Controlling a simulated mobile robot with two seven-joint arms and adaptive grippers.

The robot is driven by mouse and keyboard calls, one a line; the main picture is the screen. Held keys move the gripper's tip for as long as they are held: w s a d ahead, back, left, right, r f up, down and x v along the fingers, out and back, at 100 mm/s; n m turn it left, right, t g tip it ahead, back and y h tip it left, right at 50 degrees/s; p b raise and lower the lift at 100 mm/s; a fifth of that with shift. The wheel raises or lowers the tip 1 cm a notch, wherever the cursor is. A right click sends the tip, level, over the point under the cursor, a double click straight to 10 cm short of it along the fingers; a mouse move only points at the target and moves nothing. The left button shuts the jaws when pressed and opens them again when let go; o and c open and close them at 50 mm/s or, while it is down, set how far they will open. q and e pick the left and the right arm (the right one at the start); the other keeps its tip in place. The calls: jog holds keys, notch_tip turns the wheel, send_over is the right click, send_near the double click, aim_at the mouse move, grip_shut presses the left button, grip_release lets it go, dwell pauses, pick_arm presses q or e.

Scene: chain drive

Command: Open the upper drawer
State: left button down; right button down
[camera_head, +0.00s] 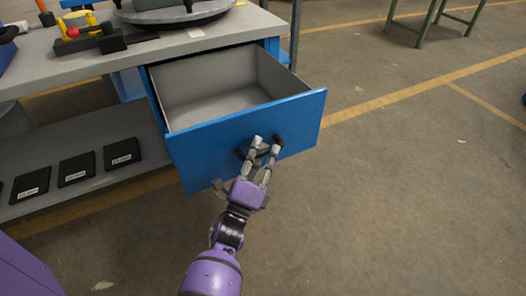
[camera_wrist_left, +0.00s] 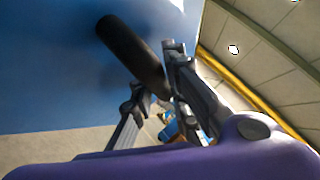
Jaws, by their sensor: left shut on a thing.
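The blue upper drawer (camera_head: 195,150) stands pulled well out from the bench, and its grey inside (camera_head: 215,85) shows empty. Its black handle (camera_head: 278,141) is on the blue front panel. My left gripper (camera_head: 266,147) is at the handle, with its fingers shut on it. In the left wrist view the dark handle bar (camera_wrist_left: 130,48) runs from the blue drawer front (camera_wrist_left: 50,70) to between the fingers of my left gripper (camera_wrist_left: 155,85). The fingers hide part of the handle in the head view. My right gripper is not in view.
The grey workbench top (camera_head: 150,50) holds a dark round turntable (camera_head: 185,14) and several small parts. A lower shelf (camera_head: 90,185) carries dark labelled plates (camera_head: 76,168). The concrete floor (camera_head: 420,190) to the right is open, with yellow lines.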

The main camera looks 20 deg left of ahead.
pick_arm(q)
jog(key=shift+a+f, duration=0.1)
jog(key=c, duration=2)
grip_release()
jog(key=shift+s, duration=0.1)
jog(key=v, duration=1.1)
jog(key=shift+s+f, duration=0.15)
jog(key=shift+s, duration=0.25)
